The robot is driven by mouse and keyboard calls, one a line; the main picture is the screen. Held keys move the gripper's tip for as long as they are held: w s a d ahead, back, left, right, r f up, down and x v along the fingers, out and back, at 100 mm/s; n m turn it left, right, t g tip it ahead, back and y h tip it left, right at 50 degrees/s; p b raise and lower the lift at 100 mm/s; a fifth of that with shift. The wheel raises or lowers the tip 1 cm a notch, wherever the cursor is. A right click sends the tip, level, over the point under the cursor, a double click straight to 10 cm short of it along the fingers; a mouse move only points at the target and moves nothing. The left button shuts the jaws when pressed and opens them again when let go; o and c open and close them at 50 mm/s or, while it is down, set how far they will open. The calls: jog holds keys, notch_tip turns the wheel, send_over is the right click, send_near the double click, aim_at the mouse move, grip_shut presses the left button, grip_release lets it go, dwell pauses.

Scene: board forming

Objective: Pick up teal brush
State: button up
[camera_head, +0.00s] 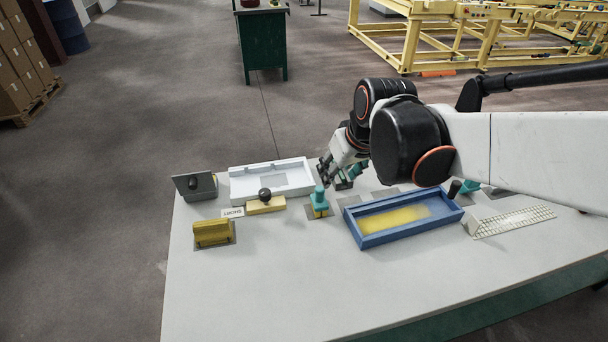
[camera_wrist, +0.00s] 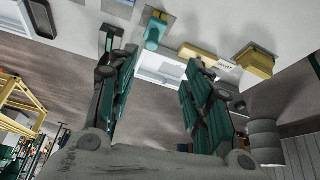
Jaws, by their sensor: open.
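The teal brush (camera_head: 319,197) stands upright on a small grey pad near the middle of the table, with yellow at its lower end. It also shows in the wrist view (camera_wrist: 153,36), at the top, beyond the fingertips and in line with the gap between them. My gripper (camera_head: 335,181) is just behind and slightly right of the brush in the head view. Its two fingers stand wide apart with nothing between them in the wrist view (camera_wrist: 154,62). A gap between gripper and brush cannot be judged exactly.
A white tray (camera_head: 239,191) and a wooden block with a black knob (camera_head: 266,206) lie left of the brush. A yellow tool (camera_head: 213,233) and a grey tool (camera_head: 196,193) stand farther left. A blue tray (camera_head: 361,239) is close right. The table's front (camera_head: 280,290) is clear.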

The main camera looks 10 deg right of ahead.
jog(key=n, duration=0.1)
send_near(321, 189)
jog(key=shift+g, duration=0.5)
jog(key=b+x, duration=0.1)
jog(key=x, duration=0.2)
jog(key=w+b+x, duration=0.1)
jog(key=b+x, duration=0.1)
jog(key=shift+w+a+f, duration=0.15)
jog(key=shift+w, duration=0.1)
jog(key=shift+b+x, duration=1.25)
jog(key=shift+x, duration=1.5)
jog(key=shift+s, duration=0.2)
grip_shut()
